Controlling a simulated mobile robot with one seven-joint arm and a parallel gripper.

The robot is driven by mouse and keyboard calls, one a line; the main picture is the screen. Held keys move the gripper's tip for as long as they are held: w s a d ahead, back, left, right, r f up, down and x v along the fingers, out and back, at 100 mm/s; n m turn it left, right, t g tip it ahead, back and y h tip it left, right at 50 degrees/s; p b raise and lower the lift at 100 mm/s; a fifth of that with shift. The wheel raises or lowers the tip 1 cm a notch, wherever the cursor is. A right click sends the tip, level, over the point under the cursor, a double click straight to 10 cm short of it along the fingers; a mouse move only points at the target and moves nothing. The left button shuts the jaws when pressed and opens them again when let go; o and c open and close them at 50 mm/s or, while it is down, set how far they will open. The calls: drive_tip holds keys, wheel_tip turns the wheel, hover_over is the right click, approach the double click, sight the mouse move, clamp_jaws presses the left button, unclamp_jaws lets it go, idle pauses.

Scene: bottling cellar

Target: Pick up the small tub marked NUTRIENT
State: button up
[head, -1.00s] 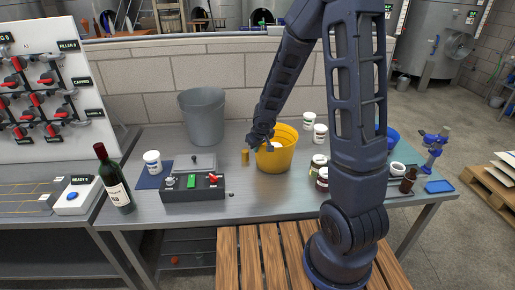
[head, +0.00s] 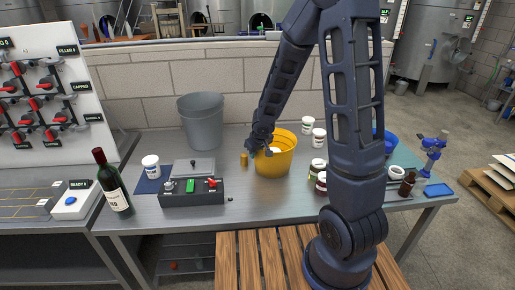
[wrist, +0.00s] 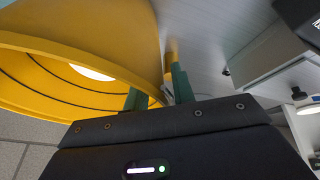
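My gripper (head: 258,150) is at the left rim of the yellow bucket (head: 275,160). In the wrist view, its green fingers (wrist: 160,95) are apart and seem to straddle the bucket's wall (wrist: 40,50). A white patch shows inside the bucket, its nature unclear.
A small brass-coloured cylinder (head: 244,160) stands just left of the bucket. A control box (head: 192,192), a dark bottle (head: 112,182) and a grey bin (head: 203,122) stand farther left. A slatted wooden surface (head: 262,260) lies in front.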

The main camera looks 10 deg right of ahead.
drive_tip(key=shift+r, duration=0.1)
drive_tip(key=shift+v, duration=5.9)
drive_tip(key=s+d+r+m+h, duration=0.1)
drive_tip(key=s+d+r+m, duration=0.5)
drive_tip(key=s+d+r, duration=1)
drive_tip(key=shift+s+d, duration=0.7)
drive_tip(key=shift+s, duration=0.55)
drive_tip(key=shift+o, duration=1)
drive_tip(key=shift+s+d+r, duration=0.15)
drive_tip(key=shift+s+r, duration=0.05)
drive_tip(key=shift+s, duration=0.1)
drive_tip(key=o, duration=0.4)
drive_tip(key=shift+s, duration=0.1)
drive_tip(key=shift+c, duration=0.2)
drive_tip(key=o, duration=0.7)
drive_tip(key=shift+o, duration=0.3)
